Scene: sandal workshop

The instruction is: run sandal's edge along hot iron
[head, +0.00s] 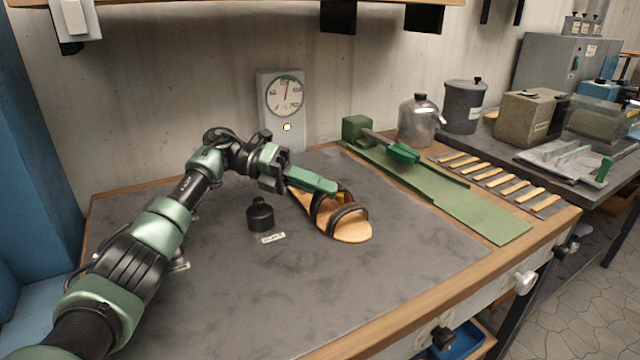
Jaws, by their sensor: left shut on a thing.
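The sandal (351,229) has a tan sole and dark brown straps. It slants over the dark bench top, its near end pointing right and down. My left gripper (311,182) is at the sandal's far left end, shut on it, with a green bar reaching over the sole towards the straps. The bar hides part of the sole, and I cannot tell whether the sole touches the bench. A tool with a dark rod and green grip (403,153), likely the hot iron, lies at a green block (357,128), apart from the sandal. My right gripper is not in view.
A dial gauge (285,97) is at the wall. A green mat (485,217), several wooden-handled tools (487,173) and a metal can (417,122) are on the right. The front bench top is clear.

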